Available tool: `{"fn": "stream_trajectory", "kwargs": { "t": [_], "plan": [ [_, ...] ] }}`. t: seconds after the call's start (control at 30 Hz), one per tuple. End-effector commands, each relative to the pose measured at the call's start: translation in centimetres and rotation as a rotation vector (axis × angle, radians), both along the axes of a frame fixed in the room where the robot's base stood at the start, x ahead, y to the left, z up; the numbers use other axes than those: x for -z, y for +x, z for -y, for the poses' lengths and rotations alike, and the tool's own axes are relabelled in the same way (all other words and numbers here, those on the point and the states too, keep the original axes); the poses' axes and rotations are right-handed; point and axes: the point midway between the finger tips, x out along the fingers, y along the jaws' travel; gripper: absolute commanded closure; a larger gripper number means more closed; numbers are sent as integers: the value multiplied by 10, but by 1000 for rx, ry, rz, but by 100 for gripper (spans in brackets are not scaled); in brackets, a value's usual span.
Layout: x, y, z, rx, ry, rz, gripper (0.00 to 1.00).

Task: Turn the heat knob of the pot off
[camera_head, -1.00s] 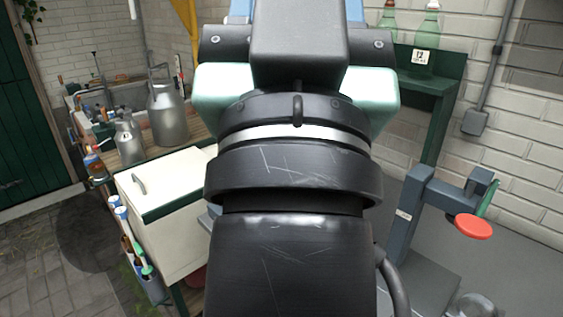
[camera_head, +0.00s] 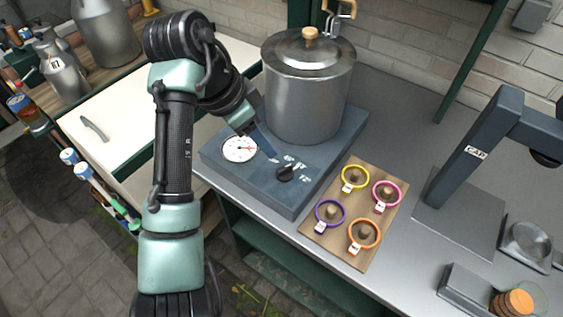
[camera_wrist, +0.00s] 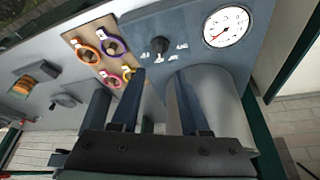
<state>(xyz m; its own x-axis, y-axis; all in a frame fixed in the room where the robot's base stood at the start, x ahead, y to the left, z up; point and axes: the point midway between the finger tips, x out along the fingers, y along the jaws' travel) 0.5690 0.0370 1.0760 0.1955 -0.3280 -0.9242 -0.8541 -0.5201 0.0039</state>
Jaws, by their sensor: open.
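The steel pot (camera_head: 303,90) with a wooden-knobbed lid stands on a blue-grey heater base (camera_head: 300,196). The black heat knob (camera_head: 285,172) is on the base's front top face, with white marks beside it. It also shows in the wrist view (camera_wrist: 159,46), beyond my fingertips and roughly between them. My gripper (camera_head: 268,152) is angled down over the base, between the dial and the pot, close to the knob. In the wrist view its fingers (camera_wrist: 154,88) are apart, with nothing between them. Whether a finger touches the base is unclear.
A white dial gauge (camera_head: 239,148) with a red needle sits left of the knob. A wooden board (camera_head: 345,240) with several coloured rings lies to the right. A dark press-like stand (camera_head: 470,175) is farther right. The grey bench between is clear.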

Motion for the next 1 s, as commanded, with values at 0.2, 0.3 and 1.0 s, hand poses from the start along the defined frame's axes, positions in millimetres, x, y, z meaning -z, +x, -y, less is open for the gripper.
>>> {"fn": "stream_trajectory", "kwargs": {
  "t": [0.2,0.3,1.0],
  "plan": [
    [42,8,15,-2,-1,-3,55],
    [61,12,22,-1,0,-2,55],
    [104,23,37,-4,1,4,59]
  ]
}}
